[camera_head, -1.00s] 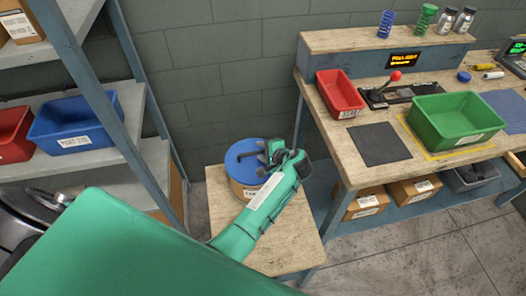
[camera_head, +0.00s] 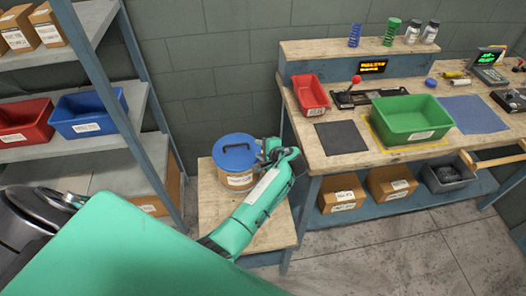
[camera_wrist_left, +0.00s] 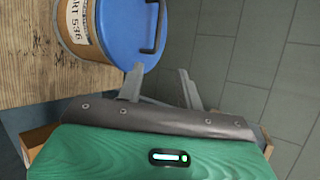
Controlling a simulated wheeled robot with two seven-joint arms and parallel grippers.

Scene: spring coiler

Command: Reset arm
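My left arm reaches in from the left, and its gripper (camera_head: 270,151) is at the right edge of the blue-lidded drum (camera_head: 240,181). In the left wrist view the two grey fingers of the left gripper (camera_wrist_left: 160,84) are spread apart with nothing between them. The drum's blue lid (camera_wrist_left: 120,30) with its dark handle is beyond the left finger there; that finger's tip overlaps the lid's edge in the picture, and I cannot tell whether they touch. My right gripper is in neither view.
The drum stands on a low wooden table (camera_head: 212,208). To the right, a workbench holds a red bin (camera_head: 309,96), a red-knobbed lever (camera_head: 356,80), a dark mat (camera_head: 341,137) and a green bin (camera_head: 410,120). A shelf with a blue bin (camera_head: 88,115) stands left.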

